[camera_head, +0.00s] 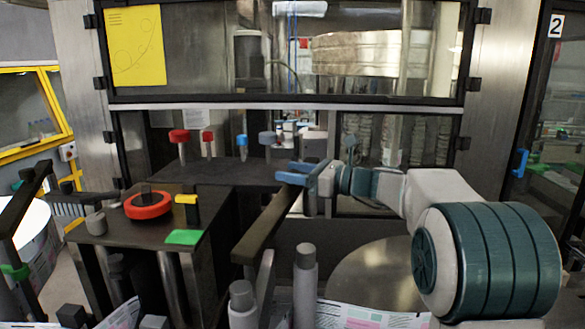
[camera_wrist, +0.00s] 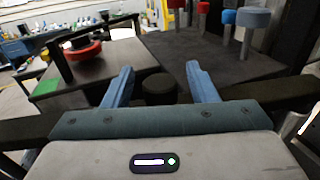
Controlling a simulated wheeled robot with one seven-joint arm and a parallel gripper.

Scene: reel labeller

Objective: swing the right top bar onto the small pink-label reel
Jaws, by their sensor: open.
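The top bar (camera_head: 268,225), long and dark olive-brown, slopes from front left up to my gripper (camera_head: 290,172) in the head view. In the wrist view my gripper (camera_wrist: 161,78) is open, its two blue fingers wide apart. A dark round knob (camera_wrist: 158,86) shows between them, not clamped. The bar (camera_wrist: 275,90) also shows in the wrist view as a dark strip passing behind the gripper body. A web with pink and green labels (camera_head: 365,318) lies at the bottom of the head view, by a beige disc (camera_head: 375,275). I cannot tell which reel is the small pink-label one.
A dark table (camera_head: 130,232) at left holds a red ring (camera_head: 148,206), a green pad (camera_head: 184,237) and a yellow-topped block (camera_head: 187,199). Red, blue and grey knobs on posts stand behind. Grey-capped posts (camera_head: 305,260) rise in front, near the bar. A glass-doored cabinet closes the back.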

